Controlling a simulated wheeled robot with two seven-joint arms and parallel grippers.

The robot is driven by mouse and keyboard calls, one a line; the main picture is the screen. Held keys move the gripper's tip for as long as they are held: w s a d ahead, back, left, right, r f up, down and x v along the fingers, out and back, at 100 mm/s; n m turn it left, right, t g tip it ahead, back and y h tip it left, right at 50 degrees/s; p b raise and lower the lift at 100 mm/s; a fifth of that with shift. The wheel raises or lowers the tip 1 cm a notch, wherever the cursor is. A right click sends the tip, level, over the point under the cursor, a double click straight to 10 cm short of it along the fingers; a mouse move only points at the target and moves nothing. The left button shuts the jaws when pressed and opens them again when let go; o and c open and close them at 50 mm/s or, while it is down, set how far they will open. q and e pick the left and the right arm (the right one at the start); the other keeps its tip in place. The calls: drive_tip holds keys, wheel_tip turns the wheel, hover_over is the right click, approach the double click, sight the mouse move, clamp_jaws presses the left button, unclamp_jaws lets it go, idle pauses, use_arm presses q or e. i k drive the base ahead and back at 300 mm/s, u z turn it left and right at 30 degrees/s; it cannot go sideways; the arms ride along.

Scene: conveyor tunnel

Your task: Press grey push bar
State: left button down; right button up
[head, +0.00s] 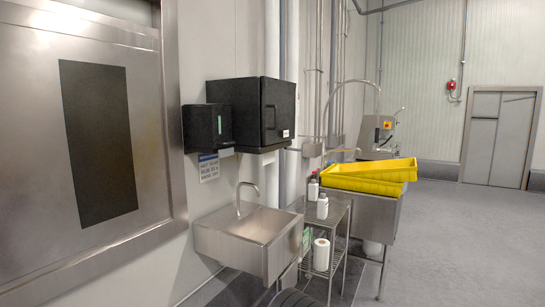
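I cannot make out a grey push bar for certain. A wide metal door (30,170) in a steel frame fills the left side, with a dark upright panel (98,140) on it, and no bar shows on its visible part. A grey door (497,137) stands in the far wall at the right. Neither of my grippers is in view.
A steel sink (250,240) is on the left wall, below a black cabinet (250,112) and a black dispenser (207,126). A wire rack (335,225) and yellow crates (365,178) on a steel basin stand beyond. Grey floor (460,245) is open at the right.

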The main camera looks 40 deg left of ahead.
sight(229, 152)
drive_tip(key=z, duration=0.1)
drive_tip(key=i, duration=1.9)
drive_tip(key=u, duration=1.1)
drive_tip(key=i, duration=0.9)
drive_tip(key=u, duration=1.05)
